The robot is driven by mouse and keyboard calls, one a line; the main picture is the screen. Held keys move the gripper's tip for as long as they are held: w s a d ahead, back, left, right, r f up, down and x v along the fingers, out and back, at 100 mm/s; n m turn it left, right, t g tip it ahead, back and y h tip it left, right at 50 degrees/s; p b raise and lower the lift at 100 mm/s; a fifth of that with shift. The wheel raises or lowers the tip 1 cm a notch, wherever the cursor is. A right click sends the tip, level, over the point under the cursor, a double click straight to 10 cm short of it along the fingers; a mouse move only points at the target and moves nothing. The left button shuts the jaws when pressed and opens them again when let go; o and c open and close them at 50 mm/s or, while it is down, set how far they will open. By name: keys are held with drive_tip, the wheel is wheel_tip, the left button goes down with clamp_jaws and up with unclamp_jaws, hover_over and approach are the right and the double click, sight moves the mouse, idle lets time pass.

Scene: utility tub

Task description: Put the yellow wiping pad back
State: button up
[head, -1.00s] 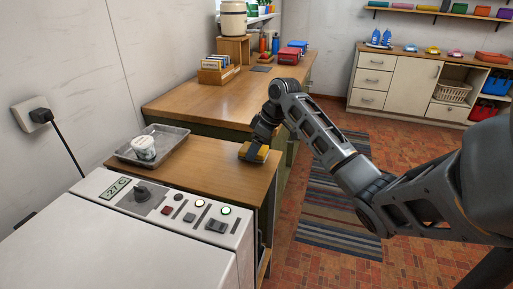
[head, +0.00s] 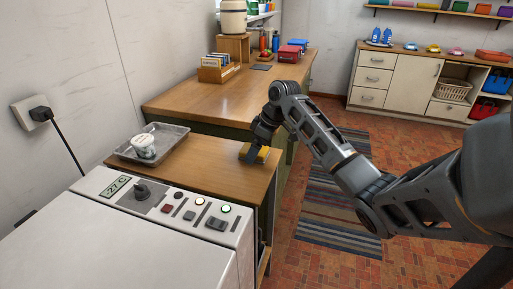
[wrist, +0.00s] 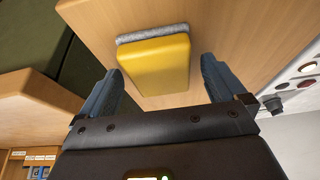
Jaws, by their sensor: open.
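The yellow wiping pad (head: 256,153) lies on the lower wooden counter (head: 200,170), near its right edge. In the wrist view the yellow pad (wrist: 158,66) shows a grey fuzzy strip along its far side. My gripper (wrist: 160,85) is open, with one blue-grey finger on each side of the pad's near part. In the head view my gripper (head: 256,146) is down at the pad and hides part of it. I cannot tell whether the fingers touch the pad.
A metal tray (head: 172,138) with a white tub (head: 143,146) stands left on the same counter. A white machine with knobs (head: 150,220) is in front. A higher wooden worktop (head: 220,98) with a card box (head: 217,71) lies behind. A striped rug (head: 335,220) covers the floor at right.

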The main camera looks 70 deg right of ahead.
drive_tip(key=v, duration=1.2)
drive_tip(key=shift+r+b, duration=0.2)
drive_tip(key=shift+b, duration=0.2)
